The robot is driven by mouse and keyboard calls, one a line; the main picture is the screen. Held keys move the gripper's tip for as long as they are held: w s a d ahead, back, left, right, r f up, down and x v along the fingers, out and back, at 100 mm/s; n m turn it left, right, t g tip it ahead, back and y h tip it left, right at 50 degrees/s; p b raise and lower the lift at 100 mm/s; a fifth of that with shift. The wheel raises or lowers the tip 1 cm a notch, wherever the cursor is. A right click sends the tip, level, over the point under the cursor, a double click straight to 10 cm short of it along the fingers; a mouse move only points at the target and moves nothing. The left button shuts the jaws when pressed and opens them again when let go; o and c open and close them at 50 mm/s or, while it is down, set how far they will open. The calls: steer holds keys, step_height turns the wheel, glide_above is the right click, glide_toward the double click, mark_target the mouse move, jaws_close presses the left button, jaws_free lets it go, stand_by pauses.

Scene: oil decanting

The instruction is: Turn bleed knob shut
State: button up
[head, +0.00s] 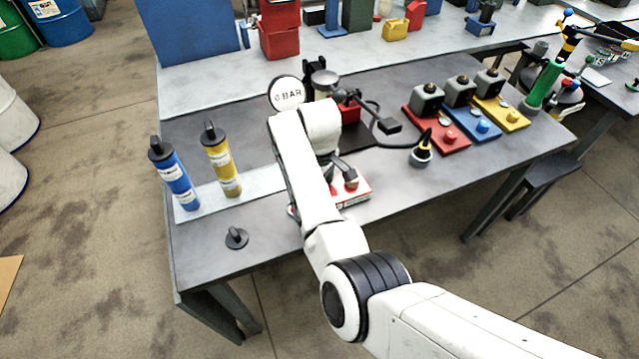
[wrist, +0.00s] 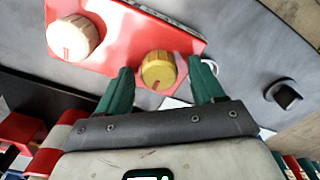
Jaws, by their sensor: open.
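A red panel (wrist: 125,28) fills the upper part of the wrist view, with a cream knob (wrist: 73,38) and a yellow knob (wrist: 158,70), each with a red mark. I cannot tell from any label which is the bleed knob. My gripper (wrist: 158,66) is open, with one green finger on each side of the yellow knob and small gaps showing. In the head view the panel (head: 358,188) sits near the bench's front edge. My arm hides most of it and the gripper there. A round gauge (head: 287,93) behind reads 0 BAR.
A black capped piece (head: 236,238) lies on the bench front left, also in the wrist view (wrist: 283,95). Red, blue and yellow blocks (head: 447,140) stand to the right, with a black cable nearby.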

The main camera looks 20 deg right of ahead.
step_height(320, 180, up, 11)
steer(key=b, duration=0.1)
stand_by(0.6)
steer(key=shift+f, duration=0.15)
steer(key=s+d+f+m+h+b, duration=0.1)
steer(key=s+d+f+m, duration=0.1)
steer(key=s+d+f, duration=0.45)
steer(key=s+d+f+m+b, duration=0.1)
steer(key=s+d+f+m, duration=0.15)
steer(key=s+f, duration=0.55)
steer(key=s+a+f+m+t+b, duration=0.1)
steer(key=s+f+m, duration=0.1)
steer(key=s, duration=2.2)
steer(key=shift+a+f+m+y, duration=0.15)
steer(key=shift+m+y, duration=0.25)
steer(key=shift+m, duration=0.25)
steer(key=shift+s, duration=0.1)
